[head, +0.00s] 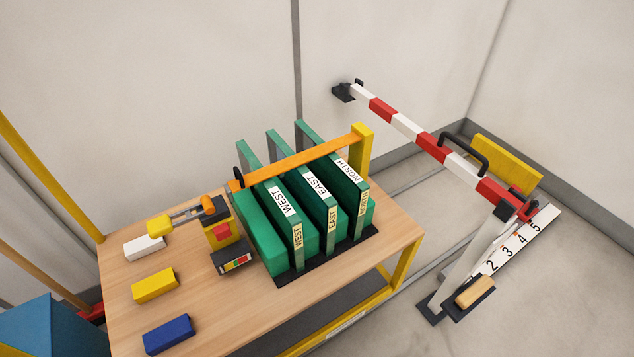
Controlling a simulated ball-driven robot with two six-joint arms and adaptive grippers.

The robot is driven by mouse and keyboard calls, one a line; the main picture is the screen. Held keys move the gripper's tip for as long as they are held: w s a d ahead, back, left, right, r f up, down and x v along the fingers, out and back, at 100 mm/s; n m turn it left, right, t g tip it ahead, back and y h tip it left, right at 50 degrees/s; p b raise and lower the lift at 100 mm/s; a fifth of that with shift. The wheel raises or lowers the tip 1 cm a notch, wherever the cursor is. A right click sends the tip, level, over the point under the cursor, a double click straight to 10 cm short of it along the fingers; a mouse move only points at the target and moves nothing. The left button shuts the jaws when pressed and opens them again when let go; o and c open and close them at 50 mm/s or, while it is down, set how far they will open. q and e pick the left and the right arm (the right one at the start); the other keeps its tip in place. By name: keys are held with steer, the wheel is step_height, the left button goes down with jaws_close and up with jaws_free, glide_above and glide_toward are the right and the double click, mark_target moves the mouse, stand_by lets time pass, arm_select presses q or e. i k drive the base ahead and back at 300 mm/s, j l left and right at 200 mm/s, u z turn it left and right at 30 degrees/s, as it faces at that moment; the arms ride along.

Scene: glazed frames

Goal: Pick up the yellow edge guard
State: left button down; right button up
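The yellow edge guard looks to be the yellow block (155,286) lying flat on the left part of the wooden table. It lies between a white block (144,247) behind it and a blue block (168,334) in front of it, apart from both. Nothing touches it from above and its top is in full view. Neither of my grippers shows in the head view.
Green frames labelled WEST, EAST and NORTH stand in a black-based rack under an orange bar (300,160). A red-white barrier (420,134) is at right. Bare tabletop (215,310) lies right of the blocks.

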mark_target(153, 287)
steer(key=u, duration=1.5)
steer(key=z, duration=1.4)
steer(key=k+j+z, duration=0.25)
steer(key=k+j, duration=0.25)
steer(key=j, duration=0.25)
steer(key=k+j+z, duration=0.25)
steer(key=k+j, duration=0.3)
steer(key=j, duration=0.1)
